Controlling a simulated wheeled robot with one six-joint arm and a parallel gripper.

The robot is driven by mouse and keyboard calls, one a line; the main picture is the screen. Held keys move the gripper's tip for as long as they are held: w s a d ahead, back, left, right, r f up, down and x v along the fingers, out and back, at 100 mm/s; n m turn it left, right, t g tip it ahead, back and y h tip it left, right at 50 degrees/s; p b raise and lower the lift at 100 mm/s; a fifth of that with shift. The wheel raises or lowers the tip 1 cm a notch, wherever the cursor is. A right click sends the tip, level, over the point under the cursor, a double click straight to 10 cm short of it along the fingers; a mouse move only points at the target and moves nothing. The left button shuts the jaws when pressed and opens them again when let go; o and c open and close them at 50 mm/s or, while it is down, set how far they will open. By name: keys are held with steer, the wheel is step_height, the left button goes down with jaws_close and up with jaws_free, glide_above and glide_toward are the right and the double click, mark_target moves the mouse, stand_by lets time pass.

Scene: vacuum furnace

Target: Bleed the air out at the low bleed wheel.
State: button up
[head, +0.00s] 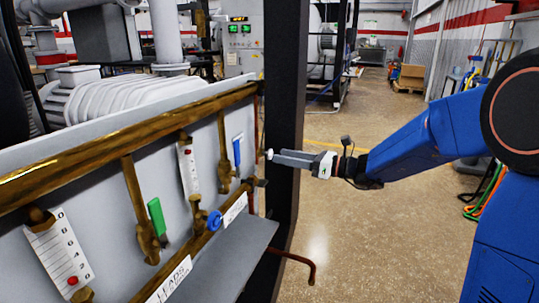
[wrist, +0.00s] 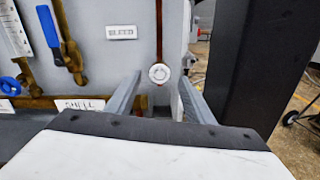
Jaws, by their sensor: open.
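A small pale round wheel (wrist: 159,73) sits on a thin vertical copper pipe (wrist: 159,28) in the wrist view, right of a plate reading BLEED (wrist: 121,31). In the head view a small pale knob (head: 269,154) shows at my fingertips and looks like the same wheel. My gripper (wrist: 160,84) is open, its two fingers left and right of the wheel in the picture. I cannot tell whether they touch it or are still short of it. In the head view my gripper (head: 279,156) points left, in front of the dark post.
A dark upright post (head: 285,100) stands close behind my gripper. The panel carries brass pipes (head: 120,132), a green handle (head: 157,217), a blue handle (head: 237,152), a blue wheel (head: 214,220) and a grey ledge (head: 235,250). A bent copper pipe (head: 300,262) sticks out below. Floor is open at right.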

mark_target(272, 154)
steer(key=shift+x, duration=2.95)
steer(key=c, duration=1)
